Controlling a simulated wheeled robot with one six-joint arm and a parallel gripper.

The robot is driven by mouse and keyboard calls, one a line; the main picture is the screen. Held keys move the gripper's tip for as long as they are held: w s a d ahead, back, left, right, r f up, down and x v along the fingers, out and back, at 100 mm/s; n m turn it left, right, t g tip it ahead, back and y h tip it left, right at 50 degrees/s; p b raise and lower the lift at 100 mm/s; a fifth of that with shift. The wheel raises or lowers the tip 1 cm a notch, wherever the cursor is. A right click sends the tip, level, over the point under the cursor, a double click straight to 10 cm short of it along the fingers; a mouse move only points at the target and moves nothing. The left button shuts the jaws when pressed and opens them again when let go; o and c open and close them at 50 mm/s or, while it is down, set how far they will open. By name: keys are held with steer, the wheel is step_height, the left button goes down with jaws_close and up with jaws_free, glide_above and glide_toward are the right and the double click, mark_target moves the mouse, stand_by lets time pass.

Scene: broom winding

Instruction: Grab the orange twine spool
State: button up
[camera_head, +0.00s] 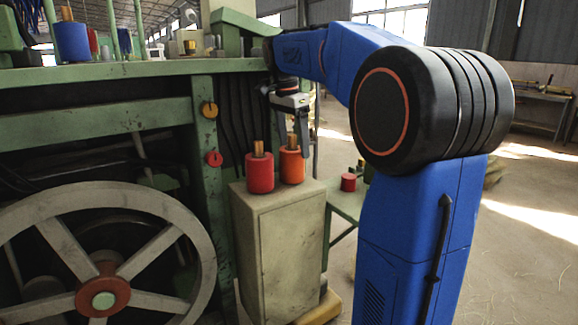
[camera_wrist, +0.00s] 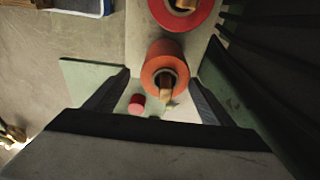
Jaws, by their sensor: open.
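The orange twine spool (camera_head: 292,167) stands upright on a pale cabinet (camera_head: 277,240), with a wooden core sticking out of its top. A red twine spool (camera_head: 260,174) stands just left of it. In the wrist view the orange spool (camera_wrist: 165,70) shows from above, ahead of and between the fingers, and the red spool (camera_wrist: 184,10) is beyond it. My gripper (camera_head: 293,135) points down at the orange spool, with its fingers near the top. It is open, and its fingers (camera_wrist: 153,88) show on either side. Whether they touch the spool I cannot tell.
A green machine (camera_head: 100,120) with a large spoked wheel (camera_head: 100,255) stands left of the cabinet. A small red spool (camera_head: 348,182) sits on a low green table (camera_head: 345,203) to the right. Dark cables hang behind the spools. A blue spool (camera_head: 71,41) stands on the machine top.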

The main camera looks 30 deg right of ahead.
mark_target(294, 162)
steer(key=shift+w+d+f, duration=0.1)
steer(key=shift+w+f, duration=0.05)
steer(key=shift+f, duration=1)
steer(key=shift+w+d+f, duration=0.1)
steer(key=shift+f, duration=1.05)
steer(key=shift+w+d+f, duration=0.1)
steer(key=shift+w+f, duration=0.05)
steer(key=shift+f, duration=1)
steer(key=shift+c, duration=0.2)
steer(key=c, duration=1.3)
steer(key=shift+o, duration=0.2)
steer(key=shift+r, duration=0.15)
